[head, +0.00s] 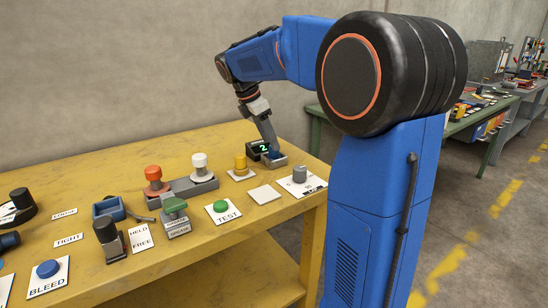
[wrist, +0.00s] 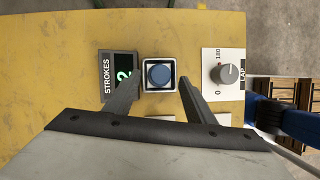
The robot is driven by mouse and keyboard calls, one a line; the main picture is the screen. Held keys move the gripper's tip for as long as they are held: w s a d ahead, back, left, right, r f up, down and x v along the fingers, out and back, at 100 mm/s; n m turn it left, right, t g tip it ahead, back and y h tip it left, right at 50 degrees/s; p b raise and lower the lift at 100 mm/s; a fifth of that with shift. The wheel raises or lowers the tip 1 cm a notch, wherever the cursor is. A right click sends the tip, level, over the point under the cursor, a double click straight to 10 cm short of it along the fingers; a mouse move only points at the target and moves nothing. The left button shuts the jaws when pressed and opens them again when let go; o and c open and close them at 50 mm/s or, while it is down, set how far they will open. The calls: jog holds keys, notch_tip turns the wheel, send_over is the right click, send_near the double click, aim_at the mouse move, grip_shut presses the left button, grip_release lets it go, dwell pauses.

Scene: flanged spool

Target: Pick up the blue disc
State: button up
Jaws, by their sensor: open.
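The blue disc (wrist: 159,74) sits in a square grey-and-white holder (wrist: 172,87) on the yellow bench, seen from above in the wrist view. In the head view the holder (head: 276,162) is near the bench's far right corner, and a bit of blue shows on it behind my gripper. My gripper (wrist: 160,80) is open, with one finger on each side of the disc and holder in the wrist view. Nothing is between the fingers that they visibly touch. In the head view my gripper (head: 268,142) points down over the holder; its height above the disc is hard to tell.
A STROKES display (wrist: 121,78) showing 2 stands close left of the holder. A grey knob (wrist: 228,73) on a white scale plate is to the right.

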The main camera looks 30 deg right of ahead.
aim_at(274, 154)
jog(key=shift+x, duration=1.4)
grip_shut()
jog(key=shift+r, duration=0.15)
